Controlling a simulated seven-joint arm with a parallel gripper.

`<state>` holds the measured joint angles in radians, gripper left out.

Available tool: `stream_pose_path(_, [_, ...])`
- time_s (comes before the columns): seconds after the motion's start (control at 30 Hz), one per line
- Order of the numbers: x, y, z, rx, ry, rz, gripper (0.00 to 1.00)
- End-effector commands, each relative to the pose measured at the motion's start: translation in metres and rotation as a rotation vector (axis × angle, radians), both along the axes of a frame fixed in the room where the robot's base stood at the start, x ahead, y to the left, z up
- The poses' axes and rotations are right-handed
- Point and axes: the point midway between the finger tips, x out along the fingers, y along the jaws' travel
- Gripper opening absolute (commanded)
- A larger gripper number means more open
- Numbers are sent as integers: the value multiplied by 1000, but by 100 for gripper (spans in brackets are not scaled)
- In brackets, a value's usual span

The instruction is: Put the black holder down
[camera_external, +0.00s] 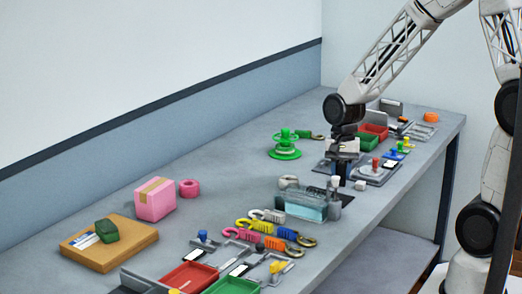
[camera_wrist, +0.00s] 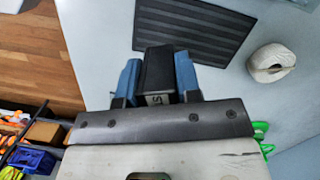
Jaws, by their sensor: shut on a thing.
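My gripper (camera_external: 343,160) is over the right half of the long grey table in the external view. In the wrist view its two blue fingers (camera_wrist: 157,78) are shut on the black holder (camera_wrist: 156,66), one on each side. The holder is a dark block with a small pale marking at its near end. In the external view it is a small dark shape under my gripper, partly hidden. I cannot tell whether its underside touches the table. A black ribbed mat (camera_wrist: 195,28) lies flat just beyond the holder in the wrist view.
A whitish roll (camera_wrist: 270,62) lies right of the mat. A clear box (camera_external: 306,206) stands in front of my gripper. Trays and small parts crowd the table to the right. A green stand (camera_external: 285,150) is to the left. Table around the pink box (camera_external: 154,199) is partly free.

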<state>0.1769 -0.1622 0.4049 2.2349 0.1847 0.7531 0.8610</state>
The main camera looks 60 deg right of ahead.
Motion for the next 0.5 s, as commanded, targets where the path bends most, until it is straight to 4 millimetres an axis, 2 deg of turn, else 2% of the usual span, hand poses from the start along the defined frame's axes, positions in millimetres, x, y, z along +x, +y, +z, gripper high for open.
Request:
stream_pose_path(0.3, [0,0,-29,1,3,0,5])
stream_pose_path(0.5, [0,0,-34,0,0,0,5])
